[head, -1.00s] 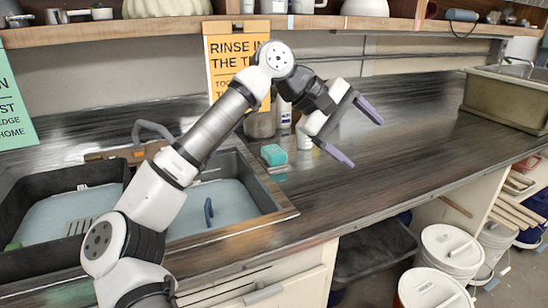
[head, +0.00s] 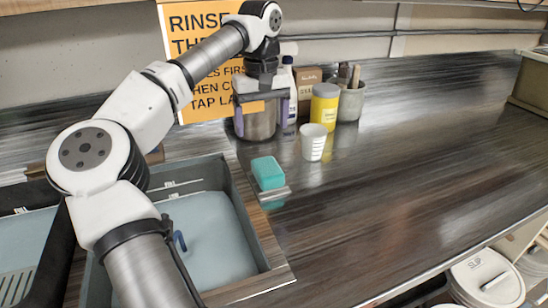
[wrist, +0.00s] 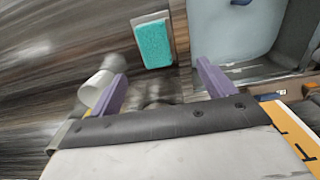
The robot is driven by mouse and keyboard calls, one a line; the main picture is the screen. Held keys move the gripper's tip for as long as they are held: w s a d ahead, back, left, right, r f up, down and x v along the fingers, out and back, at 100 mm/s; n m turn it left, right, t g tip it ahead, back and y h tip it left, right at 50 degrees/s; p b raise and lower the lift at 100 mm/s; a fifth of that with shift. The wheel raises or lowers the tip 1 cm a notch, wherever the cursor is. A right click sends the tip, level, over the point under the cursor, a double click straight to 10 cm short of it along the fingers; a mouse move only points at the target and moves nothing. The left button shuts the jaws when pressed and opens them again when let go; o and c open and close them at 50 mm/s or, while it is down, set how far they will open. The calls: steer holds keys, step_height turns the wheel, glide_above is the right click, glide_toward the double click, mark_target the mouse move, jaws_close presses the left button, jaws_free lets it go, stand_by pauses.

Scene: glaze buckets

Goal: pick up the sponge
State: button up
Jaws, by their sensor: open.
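The teal sponge (head: 268,172) lies on the dark counter beside the sink's right edge, on or against a small light strip. In the wrist view the sponge (wrist: 154,45) shows ahead of the fingers, roughly between them and apart from them. My gripper (head: 262,110) hangs above the back of the counter, behind the sponge, in front of a metal pot. Its two purple fingers are spread and empty; the wrist view shows the open gripper (wrist: 160,88) too.
A white cup (head: 313,142), a yellow jar (head: 325,103), a white bottle (head: 289,90) and a pot with tools (head: 350,100) stand behind the sponge. The sink basin (head: 215,220) is at left. The counter to the right is clear.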

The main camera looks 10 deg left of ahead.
glide_above(267, 166)
steer(key=f, duration=0.8)
steer(key=shift+s+a+f+p, duration=0.15)
steer(key=shift+s+a+p, duration=0.15)
steer(key=shift+p, duration=0.1)
steer(key=f, duration=0.1)
steer(key=f+p, duration=0.1)
steer(key=f, duration=0.2)
steer(key=shift+w+d, duration=0.25)
steer(key=shift+d, duration=0.15)
steer(key=shift+f+p, duration=0.3)
steer(key=shift+f, duration=0.4)
steer(key=c, duration=1.1)
steer(key=shift+o, duration=0.2)
steer(key=shift+r, duration=0.1)
step_height(267, 166, up, 20)
steer(key=b, duration=0.1)
steer(key=shift+b, duration=0.3)
